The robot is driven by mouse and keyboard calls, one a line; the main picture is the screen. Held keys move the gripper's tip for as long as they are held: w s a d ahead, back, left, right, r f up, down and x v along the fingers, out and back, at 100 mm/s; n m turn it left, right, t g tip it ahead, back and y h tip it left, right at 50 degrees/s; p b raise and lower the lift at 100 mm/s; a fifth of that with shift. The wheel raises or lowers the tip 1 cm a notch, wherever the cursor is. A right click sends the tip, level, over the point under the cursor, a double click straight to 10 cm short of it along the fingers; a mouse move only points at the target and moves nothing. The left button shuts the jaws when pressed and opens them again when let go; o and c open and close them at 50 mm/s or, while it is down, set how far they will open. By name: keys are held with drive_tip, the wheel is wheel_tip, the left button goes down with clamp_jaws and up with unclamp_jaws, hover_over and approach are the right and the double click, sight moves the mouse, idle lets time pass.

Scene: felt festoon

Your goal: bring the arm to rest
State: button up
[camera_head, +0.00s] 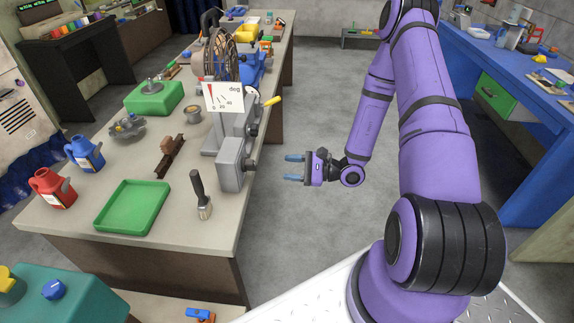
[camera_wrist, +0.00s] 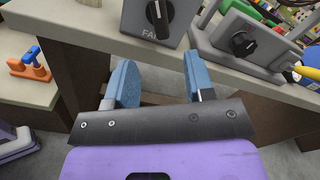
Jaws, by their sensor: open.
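My gripper (camera_head: 293,168) is at the end of my purple arm, over the floor just to the right of the long workbench (camera_head: 95,215) in the head view. Its two blue fingers point left toward the bench edge. In the wrist view the fingers of my gripper (camera_wrist: 158,85) stand well apart with nothing between them. The bench edge and a grey box with a black knob (camera_wrist: 158,18) lie beyond the fingertips. The arm is bent, with its forearm hanging down toward the gripper.
On the workbench are a green tray (camera_head: 133,207), a brush (camera_head: 200,195), a grey device with a dial card (camera_head: 225,98), a red jug (camera_head: 52,188) and a blue jug (camera_head: 84,153). A blue bench (camera_head: 505,65) stands at right. The floor between the benches is clear.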

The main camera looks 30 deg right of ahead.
drive_tip(key=shift+r, duration=0.1)
drive_tip(key=s+a+r+n+g+h, duration=0.1)
drive_tip(key=s+a+r+n+g, duration=0.2)
drive_tip(key=r, duration=0.4)
drive_tip(key=s+a+r+n+g+h, duration=0.1)
drive_tip(key=s+r+n+g, duration=0.1)
drive_tip(key=r+n+g, duration=0.4)
drive_tip(key=s+a+r+n+g+h, duration=0.2)
drive_tip(key=s+r+n+g, duration=0.1)
drive_tip(key=r, duration=0.5)
drive_tip(key=s+d+r+n+t+h, duration=0.1)
drive_tip(key=s+r+n+t+h, duration=0.2)
drive_tip(key=s+r+h, duration=0.2)
drive_tip(key=s+d+r+n+t+h, duration=0.2)
drive_tip(key=s+r+h, duration=0.4)
drive_tip(key=s+r, duration=0.5)
wheel_tip(320, 180, up, 3)
drive_tip(key=shift+d+n+t, duration=0.3)
drive_tip(key=shift+n+t, duration=0.5)
drive_tip(key=shift+t, duration=0.3)
